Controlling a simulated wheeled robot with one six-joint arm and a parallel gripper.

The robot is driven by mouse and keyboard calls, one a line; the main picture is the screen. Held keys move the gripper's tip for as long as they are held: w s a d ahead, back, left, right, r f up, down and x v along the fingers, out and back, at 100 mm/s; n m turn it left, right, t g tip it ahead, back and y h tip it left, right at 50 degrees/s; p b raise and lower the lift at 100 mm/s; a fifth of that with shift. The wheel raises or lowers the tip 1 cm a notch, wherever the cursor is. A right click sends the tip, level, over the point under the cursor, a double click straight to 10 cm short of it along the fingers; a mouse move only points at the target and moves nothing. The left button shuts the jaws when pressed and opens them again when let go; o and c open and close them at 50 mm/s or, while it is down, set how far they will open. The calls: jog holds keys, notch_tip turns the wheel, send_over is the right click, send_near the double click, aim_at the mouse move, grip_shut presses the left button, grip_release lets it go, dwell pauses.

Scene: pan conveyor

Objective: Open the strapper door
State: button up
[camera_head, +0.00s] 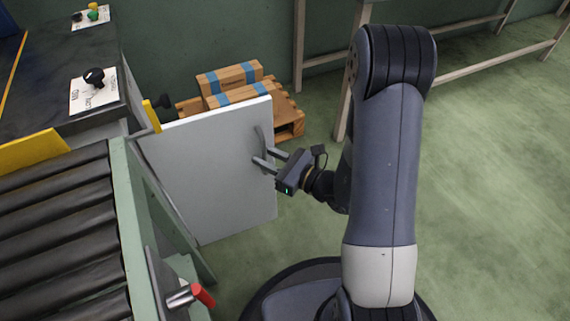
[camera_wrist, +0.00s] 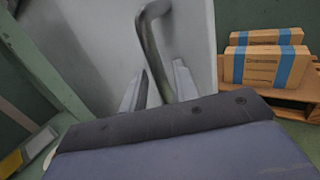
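The strapper door is a light grey panel (camera_head: 205,175) that stands out to the right from the green machine frame in the head view. It carries a grey bar handle (camera_head: 261,138) near its right edge. My gripper (camera_head: 268,160) is at that handle, reaching in from the right. In the wrist view the bent handle (camera_wrist: 153,50) runs down between the two fingers of my gripper (camera_wrist: 159,85). The fingers are apart, one on each side of the bar, and they do not look clamped on it. The handle's lower end is hidden behind the gripper body.
A roller conveyor (camera_head: 60,235) lies at the left, with a red-tipped lever (camera_head: 203,295) at its side. A pallet (camera_head: 291,122) with cardboard boxes (camera_head: 238,95) stands behind the door. A table-like frame (camera_head: 345,75) stands at the back. Green floor (camera_head: 490,190) is open at right.

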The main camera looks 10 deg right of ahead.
jog(key=p+v, duration=0.1)
jog(key=v, duration=0.8)
jog(key=shift+s+d+p, duration=0.25)
jog(key=shift+p, duration=0.15)
jog(key=shift+b+x, duration=1.1)
jog(key=shift+x, duration=4.25)
